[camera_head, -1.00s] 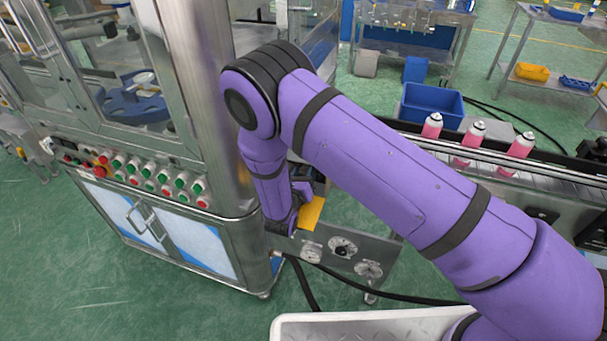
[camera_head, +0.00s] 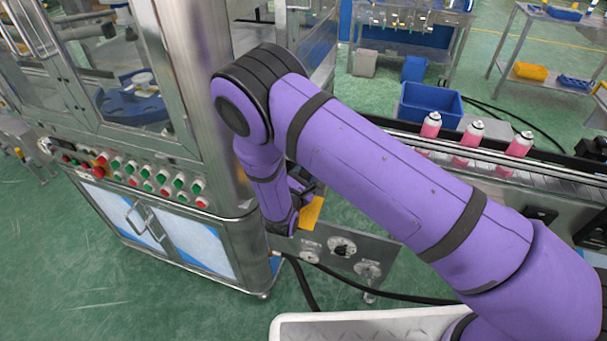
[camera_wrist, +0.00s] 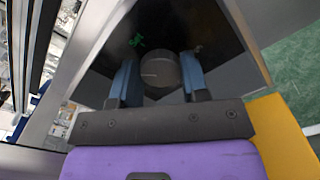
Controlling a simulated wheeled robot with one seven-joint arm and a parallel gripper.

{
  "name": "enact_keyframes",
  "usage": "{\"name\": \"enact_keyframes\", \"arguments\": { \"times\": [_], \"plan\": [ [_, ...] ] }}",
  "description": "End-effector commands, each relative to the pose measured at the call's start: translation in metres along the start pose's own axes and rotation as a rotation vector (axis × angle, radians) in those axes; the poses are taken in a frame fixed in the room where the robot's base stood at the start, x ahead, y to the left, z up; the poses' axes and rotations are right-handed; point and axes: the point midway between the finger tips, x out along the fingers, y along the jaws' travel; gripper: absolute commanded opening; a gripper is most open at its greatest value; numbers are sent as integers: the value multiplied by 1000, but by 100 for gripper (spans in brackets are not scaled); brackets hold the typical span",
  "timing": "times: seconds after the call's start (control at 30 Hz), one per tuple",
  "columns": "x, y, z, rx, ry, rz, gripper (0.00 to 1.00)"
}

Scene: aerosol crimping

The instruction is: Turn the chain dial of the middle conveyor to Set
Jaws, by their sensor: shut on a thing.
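The chain dial (camera_wrist: 161,68), a round grey knob, sits between the two blue fingers of my gripper (camera_wrist: 158,76) in the wrist view. The fingers are shut on its left and right sides. A pale line on the knob's face points roughly left. A green "Set" label (camera_wrist: 136,40) is on the dark panel (camera_wrist: 100,62) above and left of the knob. A second mark to the upper right is too dark to read. In the head view my arm hides the gripped dial and my fingertips.
A grey plate (camera_head: 384,247) with round dials stands right of my wrist, beside a yellow piece (camera_head: 311,213). The steel machine cabinet (camera_head: 175,225) with its buttons is close on the left. Pink cans (camera_head: 467,142) stand on the conveyor behind my arm.

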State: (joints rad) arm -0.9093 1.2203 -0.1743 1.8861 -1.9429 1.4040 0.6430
Motion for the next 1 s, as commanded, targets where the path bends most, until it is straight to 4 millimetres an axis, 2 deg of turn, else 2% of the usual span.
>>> {"name": "enact_keyframes", "arguments": {
  "times": [0.6,1.0],
  "plan": [
    [-1,-2,-1,537,2,0,18],
    [-1,-3,-2,704,1,-1,18]
  ]
}}
